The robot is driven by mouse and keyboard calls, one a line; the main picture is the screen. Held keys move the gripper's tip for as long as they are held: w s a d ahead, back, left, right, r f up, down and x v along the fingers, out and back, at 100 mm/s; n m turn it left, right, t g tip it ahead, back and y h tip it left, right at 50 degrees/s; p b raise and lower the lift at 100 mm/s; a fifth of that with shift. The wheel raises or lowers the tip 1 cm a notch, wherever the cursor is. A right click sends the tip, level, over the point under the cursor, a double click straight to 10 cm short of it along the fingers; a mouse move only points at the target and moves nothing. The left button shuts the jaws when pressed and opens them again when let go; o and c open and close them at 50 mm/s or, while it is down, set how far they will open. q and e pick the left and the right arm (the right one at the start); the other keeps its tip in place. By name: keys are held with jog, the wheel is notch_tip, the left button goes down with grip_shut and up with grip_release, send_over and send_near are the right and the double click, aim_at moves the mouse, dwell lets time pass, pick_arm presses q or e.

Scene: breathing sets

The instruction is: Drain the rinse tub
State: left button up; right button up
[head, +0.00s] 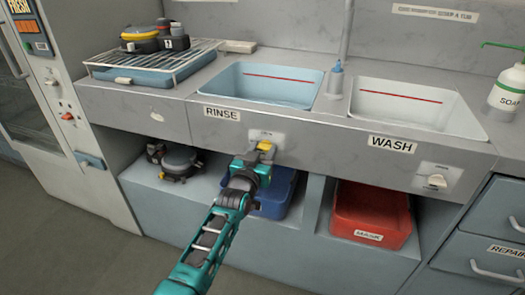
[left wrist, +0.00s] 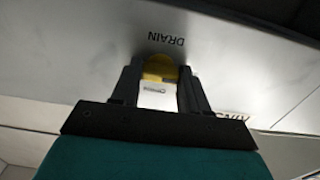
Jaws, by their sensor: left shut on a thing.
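The rinse tub (head: 262,88) is the left basin in the counter, above the RINSE label (head: 222,113); it looks to hold bluish water below a red line. Below its front wall, a drain plate (head: 280,137) carries a yellow drain knob (head: 265,146). My left gripper (head: 259,158) reaches up to the knob and is shut on it. In the left wrist view the yellow knob (left wrist: 160,68) sits between the two dark fingers, under the word DRAIN. My right gripper is not in view.
The wash tub (head: 400,108), with its own pale knob (head: 436,181), is to the right. A blue bin (head: 275,199) and a red bin (head: 370,214) stand on the lower shelf. A wire rack (head: 150,66) with breathing gear sits at the left, a soap bottle (head: 507,95) at the right.

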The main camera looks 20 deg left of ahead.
pick_arm(q)
jog(key=o, duration=1.1)
jog(key=shift+c, duration=0.2)
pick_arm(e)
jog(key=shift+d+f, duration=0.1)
pick_arm(q)
jog(key=shift+s, duration=0.1)
jog(key=shift+s, duration=0.25)
jog(key=s+p, duration=0.2)
jog(key=s, duration=1)
jog(key=shift+a+p, duration=0.25)
jog(key=shift+p, duration=0.1)
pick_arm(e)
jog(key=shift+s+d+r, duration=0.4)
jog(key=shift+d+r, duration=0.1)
pick_arm(q)
jog(key=shift+s, duration=0.1)
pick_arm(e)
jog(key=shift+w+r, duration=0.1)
